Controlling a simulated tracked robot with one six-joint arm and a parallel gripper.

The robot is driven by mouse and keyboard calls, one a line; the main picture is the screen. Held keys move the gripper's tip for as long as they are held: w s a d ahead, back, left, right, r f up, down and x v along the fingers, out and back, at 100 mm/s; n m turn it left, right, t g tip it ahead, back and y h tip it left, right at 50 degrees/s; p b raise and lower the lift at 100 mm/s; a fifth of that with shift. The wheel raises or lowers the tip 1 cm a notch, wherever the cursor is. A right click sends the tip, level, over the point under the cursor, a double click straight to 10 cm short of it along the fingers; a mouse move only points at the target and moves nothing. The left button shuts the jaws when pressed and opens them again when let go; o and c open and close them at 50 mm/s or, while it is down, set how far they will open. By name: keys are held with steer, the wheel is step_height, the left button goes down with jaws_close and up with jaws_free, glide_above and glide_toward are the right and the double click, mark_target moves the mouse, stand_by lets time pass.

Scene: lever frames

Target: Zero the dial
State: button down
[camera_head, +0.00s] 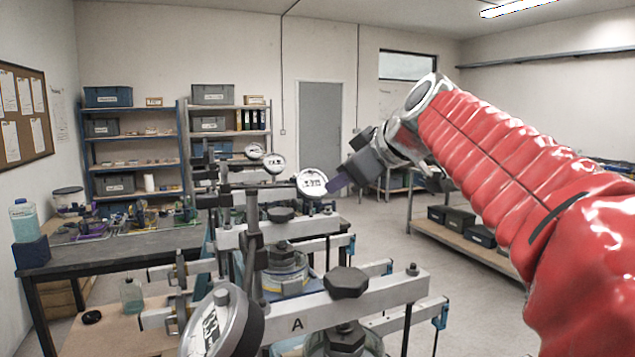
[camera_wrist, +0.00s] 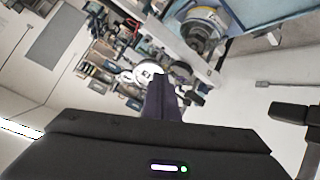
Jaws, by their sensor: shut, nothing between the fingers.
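Several round white-faced dials stand on the lever frames in the head view. The nearest dial (camera_head: 208,332) is large, at the bottom left, seen at a slant. The second dial (camera_head: 311,183) is near the middle, with dark marks on its face. Smaller dials (camera_head: 274,162) and (camera_head: 254,150) stand farther back. My gripper (camera_head: 336,183) is shut and empty, its fingertips just right of the second dial. In the wrist view the shut fingers (camera_wrist: 160,85) overlap a white dial (camera_wrist: 146,73); I cannot tell whether they touch it. The readings are too small to make out.
The front lever beam (camera_head: 385,296) is marked A and carries a dark knob (camera_head: 346,282). More beams and clamps stand behind it. A workbench (camera_head: 110,252) with tools is at left, shelves (camera_head: 130,135) behind. Floor (camera_head: 385,235) is clear right of the frames.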

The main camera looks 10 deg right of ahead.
mark_target(313, 183)
steer(key=shift+f, duration=0.1)
steer(key=d+f+x, duration=0.1)
steer(key=x, duration=0.5)
steer(key=shift+f, duration=0.3)
steer(key=shift+w+a+r, duration=0.1)
steer(key=shift+a+r, duration=0.05)
stand_by(0.8)
steer(key=shift+w+d+r, duration=0.2)
steer(key=shift+w+d, duration=0.1)
steer(key=shift+d, duration=0.4)
steer(key=shift+w+d+r, duration=0.4)
steer(key=shift+w+d, duration=0.15)
steer(key=shift+d, duration=0.15)
stand_by(0.4)
steer(key=shift+s+d+f, duration=0.15)
steer(key=shift+d+f, duration=0.05)
steer(key=shift+d, duration=0.1)
stand_by(0.4)
